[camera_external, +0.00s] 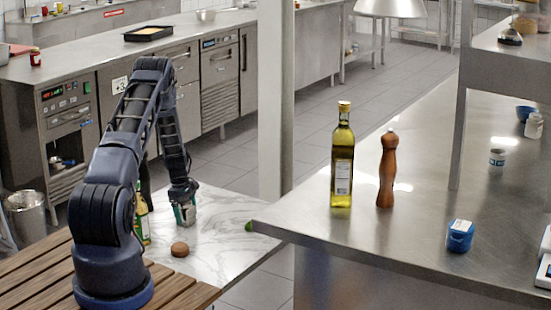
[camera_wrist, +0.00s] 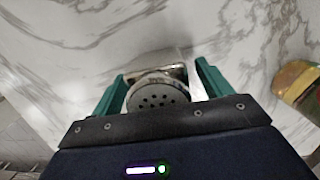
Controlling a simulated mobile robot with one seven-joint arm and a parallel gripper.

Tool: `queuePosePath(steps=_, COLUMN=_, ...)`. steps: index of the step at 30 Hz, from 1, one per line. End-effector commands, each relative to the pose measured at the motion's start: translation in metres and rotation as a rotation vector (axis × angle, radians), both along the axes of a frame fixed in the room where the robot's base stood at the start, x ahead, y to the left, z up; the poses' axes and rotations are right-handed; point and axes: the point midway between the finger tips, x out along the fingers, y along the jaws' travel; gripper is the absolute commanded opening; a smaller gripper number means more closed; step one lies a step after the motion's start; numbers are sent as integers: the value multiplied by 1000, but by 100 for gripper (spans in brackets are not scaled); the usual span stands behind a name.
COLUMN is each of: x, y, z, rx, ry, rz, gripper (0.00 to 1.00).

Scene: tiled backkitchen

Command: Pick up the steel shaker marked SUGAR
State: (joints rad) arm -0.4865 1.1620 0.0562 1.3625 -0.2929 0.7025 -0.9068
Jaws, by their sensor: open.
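A steel shaker with a round perforated top (camera_wrist: 157,97) stands between the two green fingers of my gripper (camera_wrist: 160,82) in the wrist view. The fingers are open, one on each side of it; I cannot tell if either touches it. No SUGAR marking is readable from this angle. In the external view my gripper (camera_external: 184,210) points down, low over the white marble top (camera_external: 225,233), and largely hides the shaker.
A bottle (camera_external: 143,224) stands left of my gripper, partly behind my arm. A brown round object (camera_external: 180,249) lies in front. A small green object (camera_external: 249,226) lies by the steel counter (camera_external: 400,240), which holds an oil bottle (camera_external: 342,165) and wooden mill (camera_external: 387,172).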

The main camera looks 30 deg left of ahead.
Motion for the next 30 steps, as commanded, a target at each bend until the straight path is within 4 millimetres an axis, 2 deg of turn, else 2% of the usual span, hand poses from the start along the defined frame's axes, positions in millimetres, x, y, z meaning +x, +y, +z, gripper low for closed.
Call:
queuePosePath(steps=2, x=0, y=0, z=0, rx=0, ry=0, rz=0, gripper=76)
queuePosePath(steps=9, x=0, y=0, z=0, rx=0, ry=0, rz=0, gripper=29)
queuePosePath(steps=10, x=0, y=0, z=0, rx=0, ry=0, rz=0, gripper=26)
queuePosePath(steps=20, x=0, y=0, z=6, rx=1, ry=-1, rz=0, gripper=26)
queuePosePath(steps=25, x=1, y=0, z=30, rx=2, ry=-3, rz=-1, gripper=26)
queuePosePath(steps=30, x=1, y=0, z=71, rx=2, ry=-3, rz=-1, gripper=26)
